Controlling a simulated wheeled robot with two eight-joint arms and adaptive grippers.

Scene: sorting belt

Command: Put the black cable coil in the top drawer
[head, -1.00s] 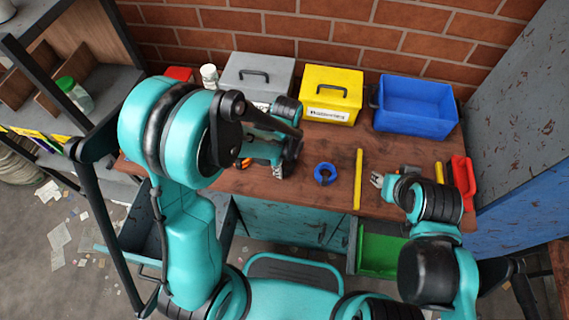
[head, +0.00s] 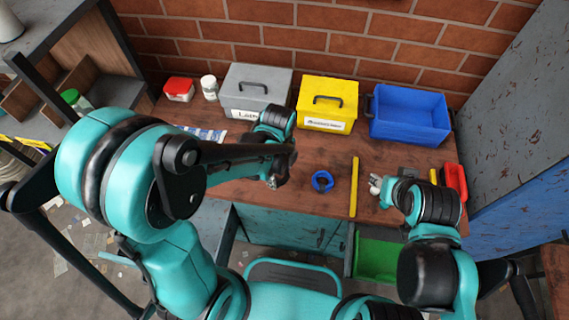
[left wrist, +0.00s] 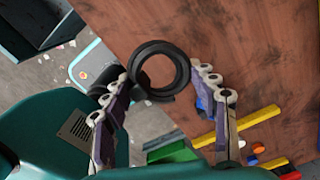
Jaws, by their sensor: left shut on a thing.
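The black cable coil (left wrist: 160,70) shows in the left wrist view as a dark ring between the fingertips of my left gripper (left wrist: 165,82). The gripper is shut on it and holds it over the bench's front side. In the head view my left gripper (head: 274,182) is above the bench, left of the blue ring; the coil is hard to make out there. A drawer with a green inside (head: 380,259) stands open under the bench's right part. My right gripper (head: 377,184) is low over the bench at the right; its jaws are too small to judge.
A blue ring (head: 322,181) and a yellow bar (head: 354,187) lie on the bench (head: 300,205). A grey box (head: 255,92), a yellow box (head: 327,101) and a blue bin (head: 410,114) stand along the back. A red object (head: 455,182) is at the right edge.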

